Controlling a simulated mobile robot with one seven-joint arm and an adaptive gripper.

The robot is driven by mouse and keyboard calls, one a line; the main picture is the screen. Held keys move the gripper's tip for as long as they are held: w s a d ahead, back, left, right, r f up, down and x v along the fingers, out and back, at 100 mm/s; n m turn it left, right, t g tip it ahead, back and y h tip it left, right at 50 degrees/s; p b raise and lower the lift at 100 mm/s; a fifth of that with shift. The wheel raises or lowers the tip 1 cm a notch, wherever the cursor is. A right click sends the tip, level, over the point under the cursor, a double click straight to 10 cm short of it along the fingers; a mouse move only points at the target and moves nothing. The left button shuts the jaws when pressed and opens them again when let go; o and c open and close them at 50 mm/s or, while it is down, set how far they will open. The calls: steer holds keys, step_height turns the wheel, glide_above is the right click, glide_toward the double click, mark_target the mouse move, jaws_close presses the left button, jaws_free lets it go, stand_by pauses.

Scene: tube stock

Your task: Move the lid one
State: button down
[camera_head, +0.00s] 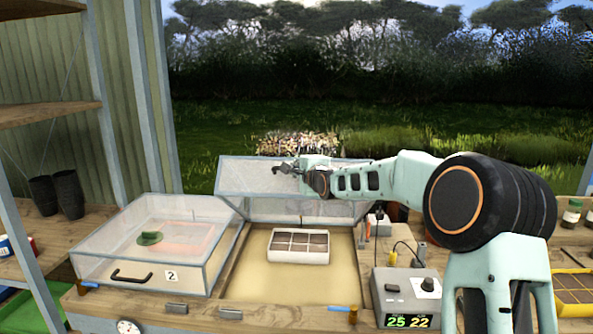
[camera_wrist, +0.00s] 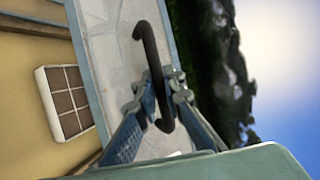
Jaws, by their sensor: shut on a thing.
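The raised clear lid (camera_head: 240,180) stands tilted up at the back of the right-hand cold frame, above its open box. It also shows in the wrist view (camera_wrist: 105,45) as a glassy panel with a pale frame. My gripper (camera_head: 283,169) is at the lid's upper part. In the wrist view, my gripper (camera_wrist: 165,92) has its fingers closed around the lid's dark bar handle (camera_wrist: 149,48). Any number on this lid is not readable.
A closed clear lid marked 2 (camera_head: 172,276) covers the left box, with a green object (camera_head: 149,238) visible. A sectioned seedling tray (camera_head: 299,260) sits in the open box. A grey control box (camera_head: 405,298) reading 25 and 22 stands to the right.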

steer(key=c, duration=2)
jaws_free()
steer(key=shift+s, duration=0.15)
steer(key=shift+v, duration=5.95)
steer(key=shift+r, duration=0.15)
